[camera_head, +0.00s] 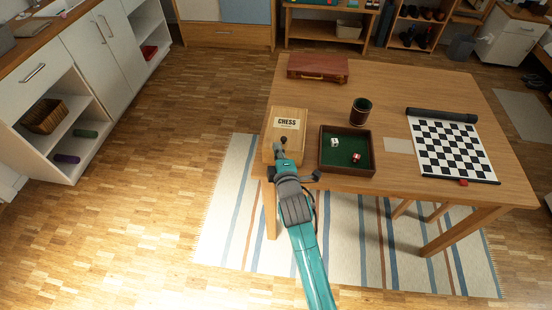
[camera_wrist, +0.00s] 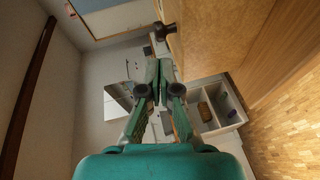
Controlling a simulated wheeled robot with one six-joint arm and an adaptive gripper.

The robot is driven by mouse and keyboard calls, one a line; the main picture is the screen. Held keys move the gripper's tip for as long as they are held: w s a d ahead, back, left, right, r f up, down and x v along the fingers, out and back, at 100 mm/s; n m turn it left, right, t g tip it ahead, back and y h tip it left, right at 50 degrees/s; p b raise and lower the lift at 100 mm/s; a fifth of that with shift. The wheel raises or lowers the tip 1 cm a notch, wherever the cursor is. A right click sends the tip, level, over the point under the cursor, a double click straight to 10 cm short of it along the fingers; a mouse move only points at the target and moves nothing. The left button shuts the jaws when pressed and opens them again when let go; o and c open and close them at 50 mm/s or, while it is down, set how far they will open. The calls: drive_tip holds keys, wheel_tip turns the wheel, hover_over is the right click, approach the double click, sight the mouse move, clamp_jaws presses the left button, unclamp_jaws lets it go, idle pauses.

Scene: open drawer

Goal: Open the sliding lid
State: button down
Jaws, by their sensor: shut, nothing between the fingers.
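The wooden chess box (camera_head: 269,143) lies at the left front edge of the table. Its sliding lid (camera_head: 297,143) carries a white CHESS label, and its dark knob (camera_head: 283,140) is at the near end. The lid looks closed. In the wrist view the wooden lid (camera_wrist: 215,30) fills the upper right, with the knob (camera_wrist: 165,31) at its edge. My gripper (camera_head: 283,153) is at the near end of the box, close to the knob. In the wrist view its fingertips (camera_wrist: 159,62) are together and empty, just short of the knob; whether they touch it I cannot tell.
On the table (camera_head: 400,85), a dice tray (camera_head: 372,150) stands just right of the box, with a dice cup (camera_head: 361,110) behind it. A red-brown case (camera_head: 318,67) lies at the back, and a chess mat (camera_head: 452,150) at the right. Open floor lies left of the table.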

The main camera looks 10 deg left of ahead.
drive_tip(key=shift+w+d+f, duration=0.1)
drive_tip(key=shift+w+d, duration=0.1)
drive_tip(key=shift+w, duration=0.25)
drive_tip(key=shift+w+d+f, duration=0.1)
drive_tip(key=shift+w+d, duration=0.05)
drive_tip(key=shift+w, duration=0.25)
drive_tip(key=shift+w, duration=2.25)
